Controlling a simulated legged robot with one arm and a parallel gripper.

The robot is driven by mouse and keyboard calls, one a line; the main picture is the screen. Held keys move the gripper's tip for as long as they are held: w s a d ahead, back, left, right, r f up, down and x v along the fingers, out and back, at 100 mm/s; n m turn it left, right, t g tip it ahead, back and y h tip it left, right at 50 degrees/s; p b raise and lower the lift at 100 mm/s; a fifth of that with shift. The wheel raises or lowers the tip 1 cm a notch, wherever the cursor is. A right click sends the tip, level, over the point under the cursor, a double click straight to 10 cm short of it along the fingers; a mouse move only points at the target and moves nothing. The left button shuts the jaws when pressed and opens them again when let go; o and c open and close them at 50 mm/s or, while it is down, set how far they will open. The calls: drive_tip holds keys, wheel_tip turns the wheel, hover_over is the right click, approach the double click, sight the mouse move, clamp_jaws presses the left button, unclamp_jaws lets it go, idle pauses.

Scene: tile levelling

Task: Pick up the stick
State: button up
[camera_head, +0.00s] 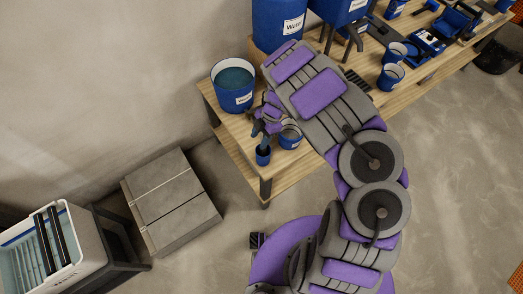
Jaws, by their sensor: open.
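My gripper (263,124) is open at the near left end of the wooden table, pointing down over a small blue cup (263,157). A thin stick-like shape (264,143) seems to rise from this cup just below the fingers. It is too small and too covered by my gripper to be sure that it is the stick, or whether the fingers are around it or beside it. A second cup (290,136), blue and white, stands just right of my gripper. My arm hides part of the table behind it.
A blue bucket of water (233,88) stands close behind my gripper on the wooden table (284,176). Larger blue containers (279,22), cups (391,76) and tools stand farther along. Stacked grey tiles (172,200) and a white tub (86,243) are at lower left.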

drive_tip(key=shift+d, duration=0.45)
drive_tip(key=shift+c, duration=0.2)
drive_tip(key=shift+d, duration=0.1)
drive_tip(key=shift+c, duration=0.7)
drive_tip(key=shift+s+a, duration=0.1)
drive_tip(key=shift+a, duration=0.35)
drive_tip(key=c, duration=0.8)
drive_tip(key=shift+d, duration=0.15)
clamp_jaws()
